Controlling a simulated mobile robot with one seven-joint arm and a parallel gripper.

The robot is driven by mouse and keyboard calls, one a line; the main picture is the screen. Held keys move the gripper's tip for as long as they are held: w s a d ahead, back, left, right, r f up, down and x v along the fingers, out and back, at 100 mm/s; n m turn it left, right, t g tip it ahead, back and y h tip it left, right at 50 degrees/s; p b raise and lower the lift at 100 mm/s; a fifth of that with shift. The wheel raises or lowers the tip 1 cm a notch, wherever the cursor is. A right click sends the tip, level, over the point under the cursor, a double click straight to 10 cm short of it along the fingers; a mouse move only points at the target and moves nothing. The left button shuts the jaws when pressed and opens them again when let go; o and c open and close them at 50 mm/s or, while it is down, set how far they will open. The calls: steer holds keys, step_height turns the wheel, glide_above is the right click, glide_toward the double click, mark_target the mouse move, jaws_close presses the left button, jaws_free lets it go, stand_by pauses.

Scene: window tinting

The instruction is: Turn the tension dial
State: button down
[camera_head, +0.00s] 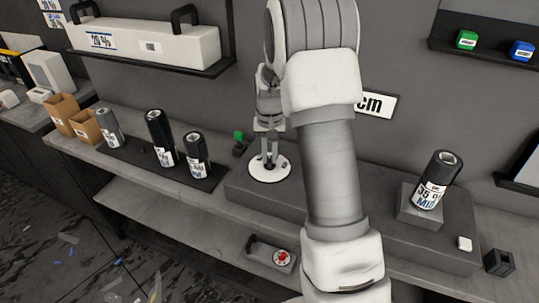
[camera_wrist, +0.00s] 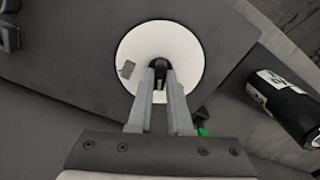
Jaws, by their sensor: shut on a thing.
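The tension dial shows as a round white disc (camera_head: 283,170) on the dark raised block, with a small black knob at its middle. In the wrist view the disc (camera_wrist: 132,50) has a small grey rectangular mark on its left side. My gripper (camera_head: 269,160) points down over the disc. In the wrist view my gripper (camera_wrist: 162,74) is shut on the black knob (camera_wrist: 159,64), with its fingers on either side. My arm hides part of the block and the wall behind it.
Several dark rolls, including one roll (camera_head: 159,137), stand on a mat left of the dial. Another roll (camera_head: 437,181) stands on a grey stand to the right. A small green-topped item (camera_head: 239,137) is close behind the dial. A device with a red button (camera_head: 281,257) sits on the lower shelf.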

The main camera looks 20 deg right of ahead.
mark_target(269, 159)
steer(key=shift+m, duration=2.1)
steer(key=c, duration=0.8)
jaws_free()
steer(key=shift+c, duration=0.2)
steer(key=shift+r, duration=0.15)
step_height(269, 159, up, 17)
steer(key=p, duration=0.1)
steer(key=shift+p, duration=0.3)
steer(key=shift+r, duration=0.15)
